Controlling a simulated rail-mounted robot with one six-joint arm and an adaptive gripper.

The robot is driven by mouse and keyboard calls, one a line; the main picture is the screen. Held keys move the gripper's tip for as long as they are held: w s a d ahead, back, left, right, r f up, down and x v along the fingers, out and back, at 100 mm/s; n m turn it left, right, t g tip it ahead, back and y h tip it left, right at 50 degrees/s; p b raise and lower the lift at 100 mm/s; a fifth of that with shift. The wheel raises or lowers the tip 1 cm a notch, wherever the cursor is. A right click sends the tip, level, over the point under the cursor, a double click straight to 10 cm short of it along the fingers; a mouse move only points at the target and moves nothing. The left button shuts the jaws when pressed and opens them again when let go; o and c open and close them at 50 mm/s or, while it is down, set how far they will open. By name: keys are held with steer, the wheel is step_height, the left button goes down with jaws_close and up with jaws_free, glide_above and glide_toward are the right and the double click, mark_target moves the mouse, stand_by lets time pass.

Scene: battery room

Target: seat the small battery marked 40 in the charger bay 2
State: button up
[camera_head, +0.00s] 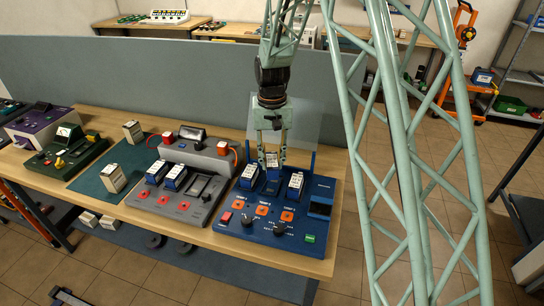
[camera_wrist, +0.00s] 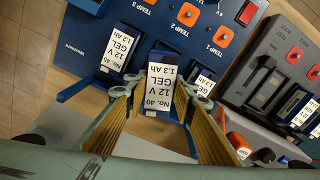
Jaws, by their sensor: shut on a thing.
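The small battery marked No. 40 (camera_wrist: 160,84) has a white label and is held between the two fingers of my gripper (camera_wrist: 152,108). In the head view the battery (camera_head: 271,160) is at the middle bay of the blue charger (camera_head: 262,237), behind the TEMP 2 marking. It looks higher than the batteries on either side. Its lower end is hard to see, so I cannot tell whether it has entered the bay. My gripper (camera_head: 271,150) points down over the charger. The bays on either side hold a left battery (camera_head: 249,176) and a right battery (camera_head: 295,184).
A grey charger (camera_head: 184,204) with blue-and-white batteries stands just left of the blue one. Two pale batteries (camera_head: 113,178) (camera_head: 132,131) stand on a green mat (camera_head: 88,184). A grey-blue partition (camera_head: 150,80) runs behind the bench. Blue uprights stand at the blue charger's back.

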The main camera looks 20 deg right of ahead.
steer(key=shift+s+r+m+p, duration=0.1)
steer(key=shift+m+p, duration=1.4)
steer(key=shift+p, duration=1.3)
steer(key=shift+f+m+p, duration=0.2)
steer(key=shift+m+p, duration=0.3)
steer(key=shift+p, duration=0.25)
steer(key=shift+f, duration=0.2)
steer(key=shift+f+b, duration=1.15)
steer(key=shift+f, duration=1.55)
steer(key=shift+b, duration=0.4)
steer(key=shift+f+b, duration=0.4)
steer(key=shift+f, duration=0.2)
steer(key=o, duration=0.9)
steer(key=shift+s, duration=0.1)
